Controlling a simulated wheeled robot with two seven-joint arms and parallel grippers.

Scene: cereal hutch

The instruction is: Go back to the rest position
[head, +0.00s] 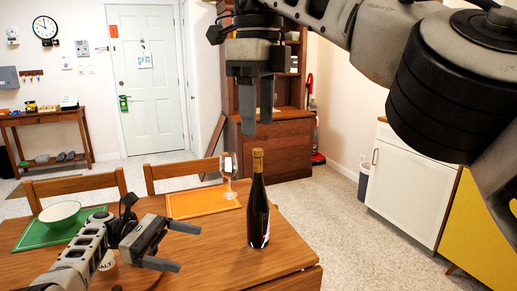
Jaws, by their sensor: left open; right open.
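My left gripper (175,246) is low over the wooden table (220,262). Its two fingers are apart and nothing is between them. My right gripper (257,125) hangs in the upper middle, in front of the wooden hutch (290,150). Its fingers point down, are apart and hold nothing. The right arm comes in from the upper right and covers much of that side. A dark bottle (258,212) stands upright on the table, below the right gripper and to the right of the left gripper.
A wine glass (228,172) stands by the orange mat (190,203). A pale bowl (60,214) sits on the green mat (30,238). Two chairs (75,186) stand behind the table. A white cabinet (405,185) is at right.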

